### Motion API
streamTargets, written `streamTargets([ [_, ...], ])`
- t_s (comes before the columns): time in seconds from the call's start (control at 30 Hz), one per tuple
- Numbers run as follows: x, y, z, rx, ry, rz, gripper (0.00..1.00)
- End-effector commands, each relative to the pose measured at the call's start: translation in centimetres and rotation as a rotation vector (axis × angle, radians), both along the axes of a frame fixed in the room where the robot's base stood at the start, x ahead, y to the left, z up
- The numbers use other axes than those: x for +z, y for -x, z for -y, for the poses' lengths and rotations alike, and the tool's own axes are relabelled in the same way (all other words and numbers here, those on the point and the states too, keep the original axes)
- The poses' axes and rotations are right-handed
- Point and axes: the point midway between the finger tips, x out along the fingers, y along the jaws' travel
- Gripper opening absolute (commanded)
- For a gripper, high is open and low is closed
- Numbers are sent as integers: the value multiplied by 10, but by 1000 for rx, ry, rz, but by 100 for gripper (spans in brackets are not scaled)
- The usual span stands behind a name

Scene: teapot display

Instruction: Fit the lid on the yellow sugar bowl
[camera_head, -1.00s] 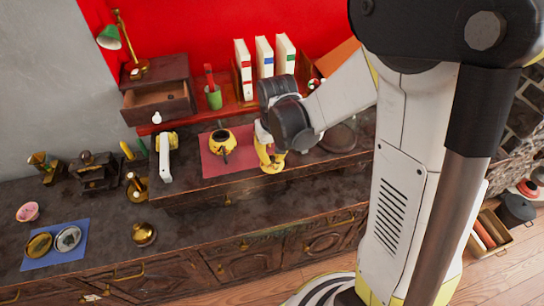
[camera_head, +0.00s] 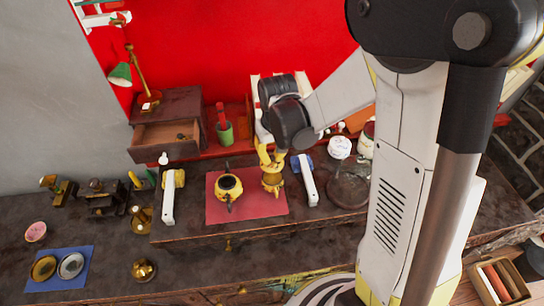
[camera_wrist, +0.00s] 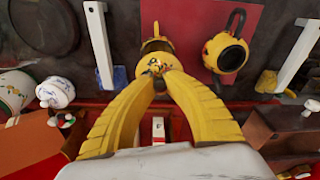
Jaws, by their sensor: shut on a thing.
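The yellow sugar bowl (camera_head: 229,183) stands uncovered on the red mat (camera_head: 212,212), its mouth dark, with black handles on opposite sides. It also shows in the wrist view (camera_wrist: 226,56). My gripper (camera_head: 272,164) is to the right of the bowl in the head view. In the wrist view my gripper (camera_wrist: 159,82) is shut on a yellow, flower-painted lid (camera_wrist: 156,64) by its dark knob. A yellow body with a brassy band (camera_wrist: 156,44) shows just beyond the lid. I cannot tell whether the lid touches it. The lid is apart from the bowl.
White bars stand left (camera_head: 167,202) and right (camera_head: 307,182) of the mat. A dark round plate (camera_head: 346,190) and white pot (camera_head: 339,147) are farther right. The front left counter is partly clear.

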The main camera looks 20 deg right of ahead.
Motion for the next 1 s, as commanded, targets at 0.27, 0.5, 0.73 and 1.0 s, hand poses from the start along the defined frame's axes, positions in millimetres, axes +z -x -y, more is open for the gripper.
streamTargets([
  [0.27,-22,0,0,0,0,0,0],
  [0.5,-43,0,0,0,0,0,0],
  [0.73,-59,0,0,0,0,0,0],
  [1.0,-60,0,0,0,0,0,0],
])
